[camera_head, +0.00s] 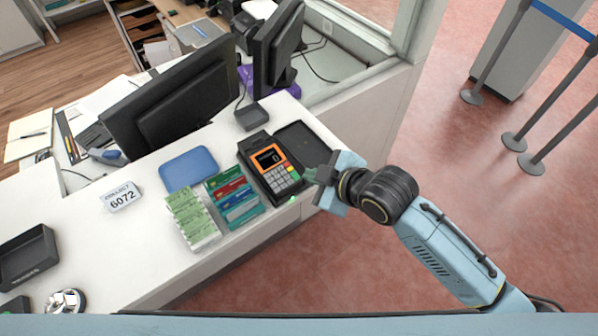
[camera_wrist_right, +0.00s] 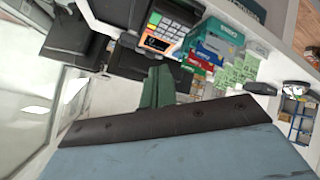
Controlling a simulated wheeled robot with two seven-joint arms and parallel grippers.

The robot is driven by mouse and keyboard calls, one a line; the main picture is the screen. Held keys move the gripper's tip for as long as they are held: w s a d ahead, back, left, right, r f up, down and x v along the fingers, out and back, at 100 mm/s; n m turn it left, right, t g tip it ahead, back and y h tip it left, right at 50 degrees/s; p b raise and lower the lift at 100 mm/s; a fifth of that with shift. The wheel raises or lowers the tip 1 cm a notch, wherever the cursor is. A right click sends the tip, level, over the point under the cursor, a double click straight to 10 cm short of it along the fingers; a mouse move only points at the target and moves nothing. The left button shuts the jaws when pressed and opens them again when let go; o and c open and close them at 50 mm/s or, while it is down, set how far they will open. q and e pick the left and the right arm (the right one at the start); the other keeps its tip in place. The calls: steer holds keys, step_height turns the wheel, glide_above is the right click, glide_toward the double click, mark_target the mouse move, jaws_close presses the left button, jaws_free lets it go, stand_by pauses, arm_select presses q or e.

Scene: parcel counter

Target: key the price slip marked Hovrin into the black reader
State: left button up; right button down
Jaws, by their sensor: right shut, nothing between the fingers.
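The black reader (camera_head: 252,150) stands on the white counter, its orange-framed display reading 0 above a keypad (camera_head: 281,178) with grey and coloured keys. It also shows in the right wrist view (camera_wrist_right: 160,42). Several pale green slips (camera_head: 190,215) sit in a holder left of the card rack; they show in the wrist view too (camera_wrist_right: 238,72). Their print is too small to read, so I cannot tell which is marked Hovrin. My right gripper (camera_head: 311,176) is shut and empty, just right of the keypad; its green fingers also show in the wrist view (camera_wrist_right: 158,87). My left gripper is not in view.
A rack of green, red and blue cards (camera_head: 232,197) stands between slips and reader. A dark shallow tray (camera_head: 303,143) lies right of the reader. A blue pad (camera_head: 188,168), a "Collect 6072" sign (camera_head: 121,197) and a monitor (camera_head: 170,105) are to the left.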

steer(key=w+n, duration=0.1)
steer(key=w+a+n+y, duration=0.1)
steer(key=w, duration=0.1)
steer(key=w+r+n, duration=0.1)
steer(key=w, duration=0.1)
steer(key=shift+a+n, duration=0.25)
steer(key=shift+n, duration=0.15)
steer(key=shift+f, duration=0.1)
steer(key=b, duration=0.5)
glide_above(295, 176)
steer(key=s+d, duration=0.2)
step_height(295, 176, down, 7)
steer(key=shift+w+a+r, duration=0.1)
steer(key=shift+r, duration=0.05)
steer(key=shift+w+a+f+b, duration=0.1)
steer(key=shift+f+b, duration=0.3)
steer(key=shift+f, duration=0.05)
steer(key=shift+w+a+f+b, duration=0.1)
steer(key=shift+f+b, duration=0.25)
steer(key=shift+f, duration=0.05)
steer(key=shift+f, duration=0.1)
stand_by(0.4)
steer(key=shift+w+f, duration=0.1)
steer(key=shift+f, duration=0.2)
